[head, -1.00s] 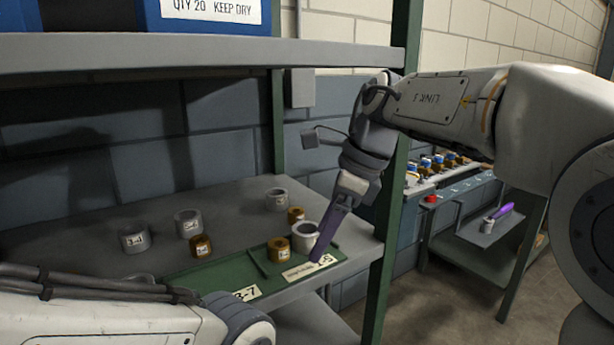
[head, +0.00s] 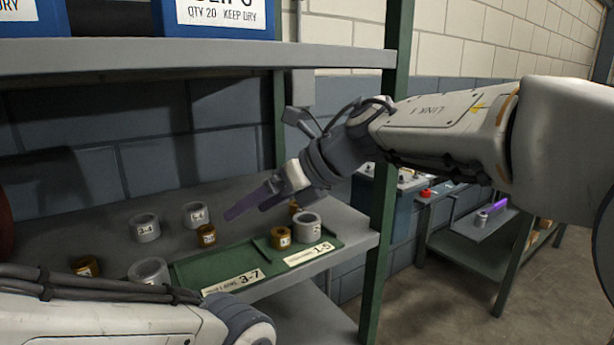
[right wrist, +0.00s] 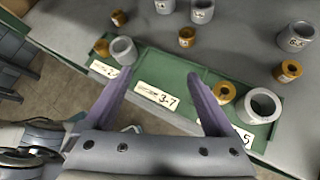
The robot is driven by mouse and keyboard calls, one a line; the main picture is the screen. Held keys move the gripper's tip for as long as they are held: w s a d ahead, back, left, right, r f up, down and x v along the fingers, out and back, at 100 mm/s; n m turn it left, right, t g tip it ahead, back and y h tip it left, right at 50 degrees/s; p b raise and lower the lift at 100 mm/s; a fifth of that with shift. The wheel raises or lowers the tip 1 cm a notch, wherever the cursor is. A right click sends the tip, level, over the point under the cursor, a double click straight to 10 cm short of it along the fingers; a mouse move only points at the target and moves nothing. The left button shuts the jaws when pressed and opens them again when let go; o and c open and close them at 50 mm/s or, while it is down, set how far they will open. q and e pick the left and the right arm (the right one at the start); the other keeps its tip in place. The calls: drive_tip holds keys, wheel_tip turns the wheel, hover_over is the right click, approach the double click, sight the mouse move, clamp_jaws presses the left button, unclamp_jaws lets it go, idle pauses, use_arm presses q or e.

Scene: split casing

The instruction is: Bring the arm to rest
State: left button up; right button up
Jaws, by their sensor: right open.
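My right gripper (head: 245,205) reaches in from the right, above the shelf, with its purple fingers pointing left. In the right wrist view its fingers (right wrist: 158,100) are spread with nothing between them. Below lies a green tray (head: 215,268) with labels 3-7 and 1-5. A silver ring (head: 307,228) and a brass ring (head: 282,238) stand in its 1-5 part, clear of the fingers; the 3-7 part looks empty. My left arm shows at lower left, but its gripper is out of frame.
Silver rings (head: 145,228) and brass rings (head: 207,236) stand loose on the grey shelf. A green post (head: 383,220) and the upper shelf (head: 200,56) bound the space. A lower bench (head: 480,240) stands right.

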drive_tip(key=w+a+r+m+t+y, duration=0.1)
drive_tip(key=w+a+r+m+t, duration=0.15)
drive_tip(key=m+t, duration=0.75)
drive_tip(key=s+d+f+m+g+h, duration=0.4)
drive_tip(key=d+f+m+h, duration=0.55)
drive_tip(key=m, duration=1.05)
drive_tip(key=s+d+f+m+g, duration=0.3)
drive_tip(key=s+f+m+g, duration=0.2)
drive_tip(key=s+f, duration=0.45)
drive_tip(key=s+d+f+m+g, duration=0.4)
drive_tip(key=s+f, duration=0.3)
drive_tip(key=s, duration=0.6)
wheel_tip(320, 180, up, 16)
drive_tip(key=a+p, duration=0.1)
drive_tip(key=p, duration=1.4)
drive_tip(key=shift+f+g, duration=0.2)
drive_tip(key=shift+g, duration=0.1)
drive_tip(key=shift+w+h, duration=0.1)
drive_tip(key=shift+h, duration=0.15)
